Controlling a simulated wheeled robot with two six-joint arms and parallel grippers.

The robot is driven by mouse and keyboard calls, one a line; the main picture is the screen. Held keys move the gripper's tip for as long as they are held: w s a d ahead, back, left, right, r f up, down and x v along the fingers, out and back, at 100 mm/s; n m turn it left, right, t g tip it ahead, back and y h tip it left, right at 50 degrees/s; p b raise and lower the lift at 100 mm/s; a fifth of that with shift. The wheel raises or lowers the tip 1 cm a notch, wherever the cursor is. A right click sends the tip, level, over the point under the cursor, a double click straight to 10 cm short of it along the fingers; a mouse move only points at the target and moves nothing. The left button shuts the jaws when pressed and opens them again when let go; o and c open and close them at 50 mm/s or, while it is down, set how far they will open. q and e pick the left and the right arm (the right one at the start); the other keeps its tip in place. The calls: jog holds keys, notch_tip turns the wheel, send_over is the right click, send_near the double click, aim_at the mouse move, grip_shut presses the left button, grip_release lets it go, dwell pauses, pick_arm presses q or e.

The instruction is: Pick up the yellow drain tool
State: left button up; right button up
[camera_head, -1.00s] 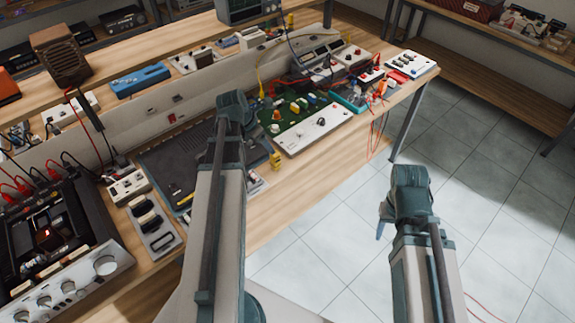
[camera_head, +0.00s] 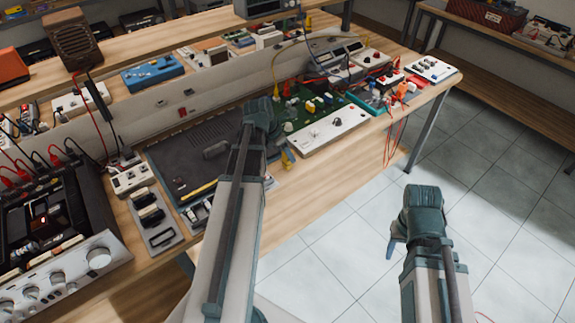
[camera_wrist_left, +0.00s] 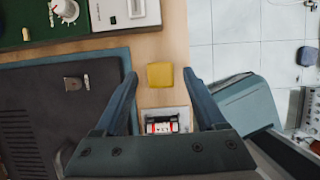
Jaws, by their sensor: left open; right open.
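The yellow drain tool (camera_wrist_left: 160,75) looks like a small yellow block in the left wrist view. It sits on the bare wood near the bench's front edge. In the head view it shows as a small yellow piece (camera_head: 287,158), just right of my left wrist. My left gripper (camera_wrist_left: 160,77) is open, with one finger on each side of the yellow tool in the picture. I cannot tell whether they touch it. In the head view my left fingers are hidden behind the arm. My right gripper (camera_head: 391,246) hangs over the floor, away from the bench, mostly hidden by its wrist.
A dark mat (camera_head: 178,157) lies left of the tool, and a green circuit board with a white panel (camera_head: 328,132) lies beyond it. A small tray with a red-and-white part (camera_wrist_left: 161,125) is close to my left fingers. Tiled floor (camera_head: 345,240) is open at right.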

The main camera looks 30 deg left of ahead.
pick_arm(q)
jog(key=b+x, duration=0.4)
jog(key=x, duration=0.1)
jog(key=shift+w+f+b, duration=0.1)
jog(key=shift+b, duration=0.3)
jog(key=shift+d, duration=0.1)
jog(key=shift+c, duration=0.3)
grip_shut()
